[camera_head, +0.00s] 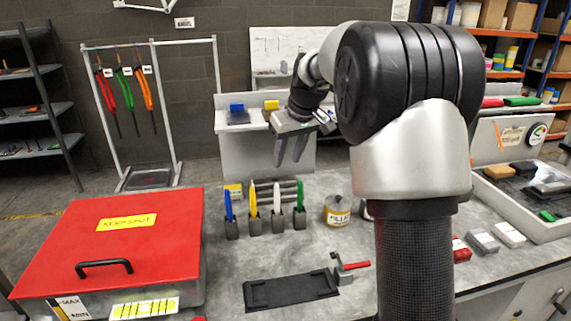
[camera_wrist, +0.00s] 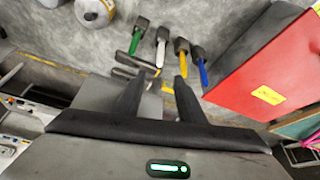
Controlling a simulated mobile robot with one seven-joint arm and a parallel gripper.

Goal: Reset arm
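My gripper (camera_head: 291,150) hangs in the air above the back of the grey workbench (camera_head: 330,265), with its fingers pointing down. In the wrist view my gripper (camera_wrist: 158,85) shows two dark fingers spread apart, with nothing between them. My arm rises in front of the bench and hides part of its middle right. In the head view the gripper is above and behind a row of upright handled tools: blue (camera_head: 229,212), yellow (camera_head: 253,205), white (camera_head: 277,205) and green (camera_head: 300,205), each in a dark holder.
A red-lidded box (camera_head: 125,240) fills the bench's left side. A filler tin (camera_head: 338,211) stands right of the tools. A black tray (camera_head: 290,290) and a red-handled clamp (camera_head: 350,267) lie in front. A grey tray (camera_head: 545,225) with blocks is at right. Bench space between tools and black tray is clear.

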